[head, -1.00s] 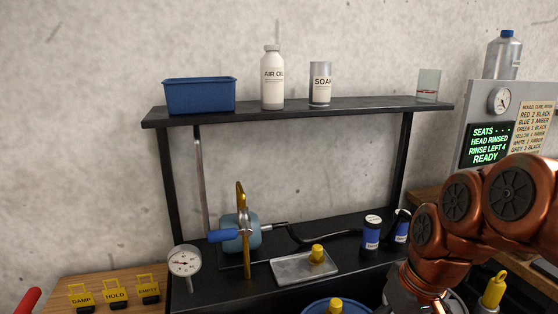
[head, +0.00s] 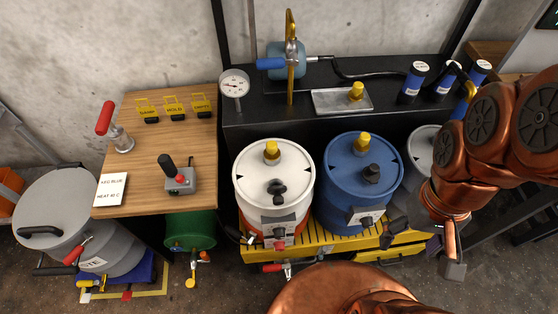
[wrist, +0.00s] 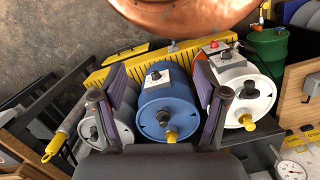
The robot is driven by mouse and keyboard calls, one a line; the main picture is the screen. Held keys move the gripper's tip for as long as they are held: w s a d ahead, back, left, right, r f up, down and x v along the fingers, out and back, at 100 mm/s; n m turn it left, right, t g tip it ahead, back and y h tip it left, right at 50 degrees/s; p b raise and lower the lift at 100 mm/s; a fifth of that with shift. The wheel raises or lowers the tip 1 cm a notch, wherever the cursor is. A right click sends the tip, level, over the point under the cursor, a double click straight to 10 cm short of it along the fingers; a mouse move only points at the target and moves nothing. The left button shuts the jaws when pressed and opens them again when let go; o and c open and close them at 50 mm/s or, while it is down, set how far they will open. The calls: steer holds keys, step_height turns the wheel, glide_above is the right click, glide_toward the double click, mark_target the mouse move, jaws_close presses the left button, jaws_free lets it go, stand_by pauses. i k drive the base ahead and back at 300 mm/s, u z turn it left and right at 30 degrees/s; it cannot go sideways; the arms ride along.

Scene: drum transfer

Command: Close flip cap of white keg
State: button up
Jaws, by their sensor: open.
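The white keg (head: 248,190) stands upright in the head view, left of the blue keg (head: 342,188). Its lid carries a yellow fitting (head: 271,151) at the back and a black flip cap (head: 277,189) near the front. The cap looks folded open, but it is small in the picture. In the wrist view the white keg (wrist: 262,100) is at the right, beyond the right finger. My gripper (wrist: 162,70) is open and empty, its fingers framing the blue keg in that view. In the head view my gripper (head: 425,248) is low at the right, apart from the white keg.
The kegs stand on a yellow slatted platform (head: 318,249). A grey keg (head: 418,150) is right of the blue one. A wooden table (head: 140,175) with a joystick box (head: 180,181) is at the left. A black bench (head: 255,128) with a gauge (head: 233,84) stands behind.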

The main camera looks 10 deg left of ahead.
mark_target(278, 200)
steer(key=u, duration=0.5)
steer(key=k, duration=0.4)
steer(key=u, duration=0.6)
steer(key=i, duration=0.45)
steer(key=z, duration=1.1)
steer(key=k, duration=1.25)
steer(key=u, duration=1.8)
